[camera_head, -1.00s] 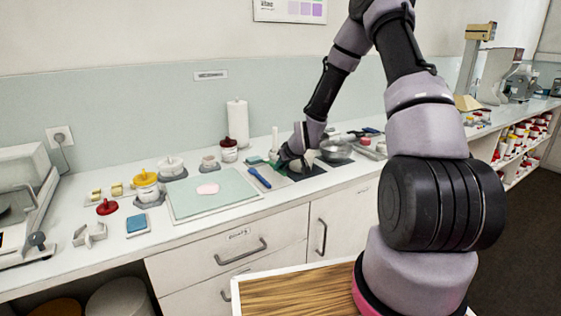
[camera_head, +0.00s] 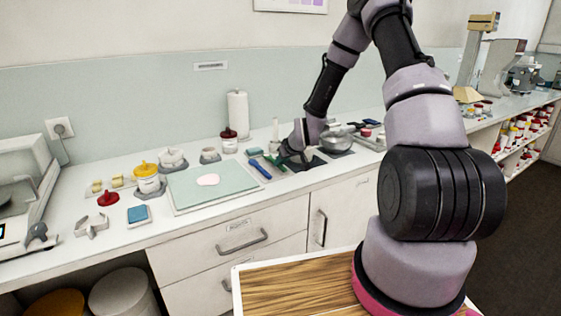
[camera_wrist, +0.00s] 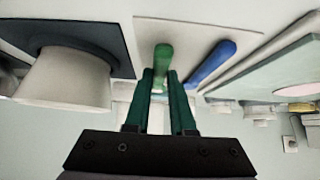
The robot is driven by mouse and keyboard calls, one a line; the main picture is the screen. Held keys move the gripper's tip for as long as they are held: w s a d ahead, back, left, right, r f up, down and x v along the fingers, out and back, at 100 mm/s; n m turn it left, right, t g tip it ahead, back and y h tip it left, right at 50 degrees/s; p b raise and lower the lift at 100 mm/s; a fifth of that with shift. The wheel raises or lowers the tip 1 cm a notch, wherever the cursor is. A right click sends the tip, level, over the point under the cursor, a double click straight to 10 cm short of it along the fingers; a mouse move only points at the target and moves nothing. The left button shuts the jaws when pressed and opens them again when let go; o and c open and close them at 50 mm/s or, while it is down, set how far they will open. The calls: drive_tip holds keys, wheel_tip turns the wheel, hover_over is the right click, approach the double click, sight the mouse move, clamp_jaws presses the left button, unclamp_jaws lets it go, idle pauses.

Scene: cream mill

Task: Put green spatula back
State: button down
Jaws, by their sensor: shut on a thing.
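The green spatula shows its green handle (camera_wrist: 163,54) in the wrist view, in line with the gap between my fingertips, over or on a pale tray (camera_wrist: 185,22). Its other end is hidden by my gripper. My gripper (camera_wrist: 160,78) is shut on the green spatula, low at the counter. In the head view my gripper (camera_head: 287,158) is dark and small, with the green handle (camera_head: 273,160) just left of it. A blue spatula (camera_head: 260,168) lies beside the green one, to its left; it also shows in the wrist view (camera_wrist: 210,62).
A pale green board (camera_head: 212,190) with a pink-white patch lies left of the spatulas. A dark mat (camera_wrist: 110,30) with a white bowl (camera_wrist: 65,78) stands close to my gripper. A paper roll (camera_head: 238,115) stands behind.

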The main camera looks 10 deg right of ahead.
drive_tip(key=shift+f, duration=0.35)
idle(0.3)
drive_tip(key=c, duration=0.7)
unclamp_jaws()
